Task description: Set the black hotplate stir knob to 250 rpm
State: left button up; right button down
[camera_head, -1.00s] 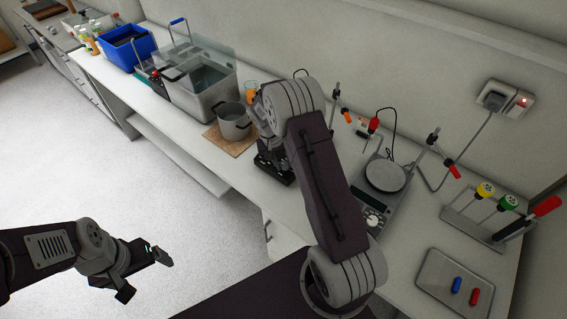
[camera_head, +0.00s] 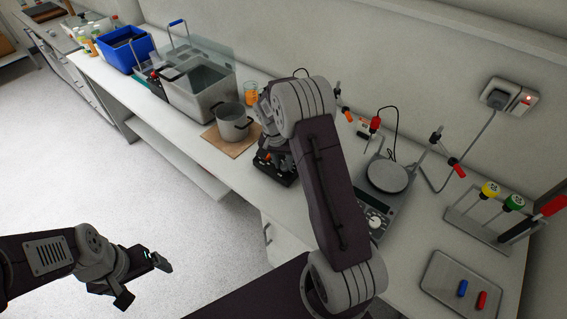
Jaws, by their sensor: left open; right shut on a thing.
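The black hotplate (camera_head: 285,178) is on the bench right of the steel pot, mostly hidden behind my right wrist; only its dark lower edge shows. My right gripper (camera_head: 271,150) points down at it and is shut. Its fingertips and the stir knob are covered, so the knob's setting cannot be read. My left gripper (camera_head: 148,281) is open and empty over the floor at lower left, well away from the bench.
The steel pot (camera_head: 233,124) stands on a brown board, close left of my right gripper. A grey stirrer with a round plate (camera_head: 387,176) and a pale knob (camera_head: 375,221) stands to the right.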

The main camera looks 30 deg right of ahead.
jog(key=c, duration=1.1)
grip_release()
jog(key=shift+o, duration=0.2)
jog(key=shift+r, duration=0.1)
notch_tip(320, 180, up, 9)
jog(key=a+b, duration=0.1)
jog(key=shift+a, duration=0.35)
